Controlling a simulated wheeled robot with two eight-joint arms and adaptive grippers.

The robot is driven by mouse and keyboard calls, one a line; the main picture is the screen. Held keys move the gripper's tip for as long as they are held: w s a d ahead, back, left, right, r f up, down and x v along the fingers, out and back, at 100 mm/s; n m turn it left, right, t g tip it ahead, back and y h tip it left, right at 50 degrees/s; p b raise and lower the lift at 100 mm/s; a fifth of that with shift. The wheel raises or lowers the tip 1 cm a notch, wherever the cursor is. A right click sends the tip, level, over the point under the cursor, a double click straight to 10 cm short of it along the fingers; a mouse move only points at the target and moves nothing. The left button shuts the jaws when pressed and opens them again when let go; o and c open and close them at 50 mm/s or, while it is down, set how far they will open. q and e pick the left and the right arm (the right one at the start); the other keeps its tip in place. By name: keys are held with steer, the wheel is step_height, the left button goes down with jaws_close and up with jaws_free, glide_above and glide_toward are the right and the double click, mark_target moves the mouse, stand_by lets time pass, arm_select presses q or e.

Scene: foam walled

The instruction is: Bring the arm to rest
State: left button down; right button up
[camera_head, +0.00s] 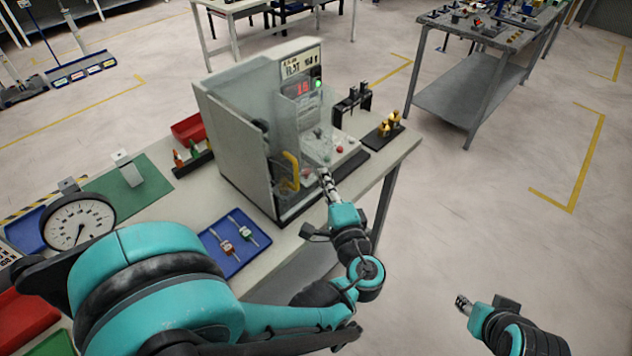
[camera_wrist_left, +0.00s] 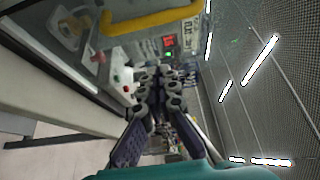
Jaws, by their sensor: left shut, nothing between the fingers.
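My left arm (camera_head: 160,280), teal and black, reaches in from the left over the front of the workbench. My left gripper (camera_head: 325,178) is shut and empty, just in front of the open side of a grey box-shaped machine (camera_head: 235,130) with clear panels. In the left wrist view my left gripper (camera_wrist_left: 158,78) shows its two fingers together with nothing between them. A yellow handle (camera_wrist_left: 150,20) is close to it there, and the same handle (camera_head: 290,165) shows in the head view. My right gripper (camera_head: 463,304) is low at the right, over the floor; its jaw gap is too small to tell.
The workbench (camera_head: 395,145) holds a blue tray (camera_head: 215,258) with two small tools, a dial gauge (camera_head: 78,222), a green mat (camera_head: 105,190) and a red bin (camera_head: 188,128). Another table (camera_head: 470,90) stands at the back right. Floor to the right is clear.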

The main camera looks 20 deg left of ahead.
arm_select(q)
steer(key=p+v, duration=0.1)
steer(key=v, duration=0.7)
steer(key=s+a+f+n+g+h, duration=0.2)
steer(key=a+f+n+g+h, duration=0.15)
steer(key=a+f+g, duration=0.35)
steer(key=s+d+n+h, duration=0.1)
steer(key=n+h, duration=0.1)
steer(key=s+d+n+h, duration=0.1)
steer(key=n+h, duration=0.1)
steer(key=h, duration=0.1)
steer(key=s+d+n+h, duration=0.2)
steer(key=h, duration=0.1)
steer(key=shift+s+n, duration=0.1)
steer(key=shift+n, duration=0.25)
